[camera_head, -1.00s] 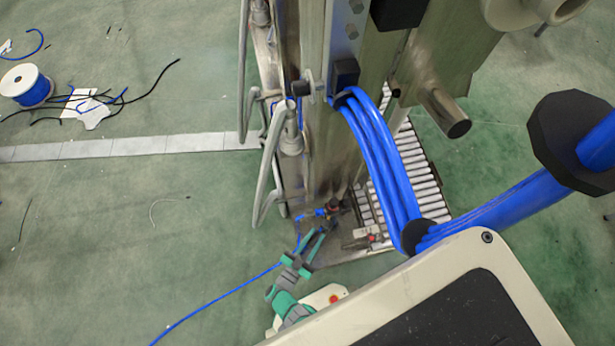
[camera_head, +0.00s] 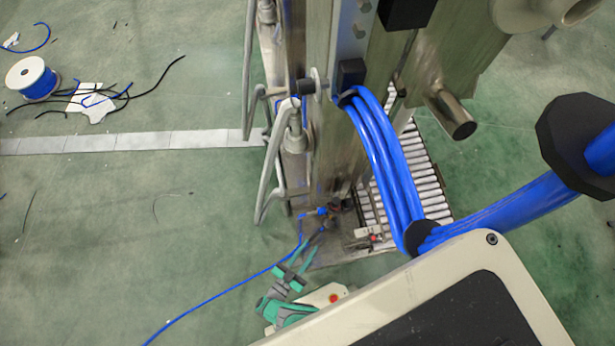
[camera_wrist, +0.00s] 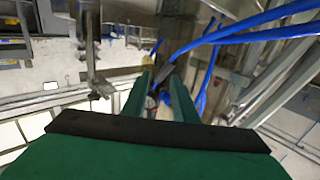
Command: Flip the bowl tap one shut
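The tap is a small fitting with a blue handle (camera_head: 313,212) and a brownish body (camera_head: 335,214), low on the metal machine column in the head view. The handle looks roughly level there, but it is too small to be sure of its position. My green gripper (camera_head: 310,247) is just below and in front of it, apart from it, pointing up toward it. In the wrist view my gripper (camera_wrist: 161,76) has two green fingers apart with a gap between them and nothing held. I cannot clearly pick out the tap in the wrist view.
Thick blue cables (camera_head: 385,165) hang right of the tap, and bent grey handles (camera_head: 272,165) stick out to its left. A thin blue hose (camera_head: 225,292) crosses the floor. A cable spool (camera_head: 35,80) lies far left. The green floor at left is mostly clear.

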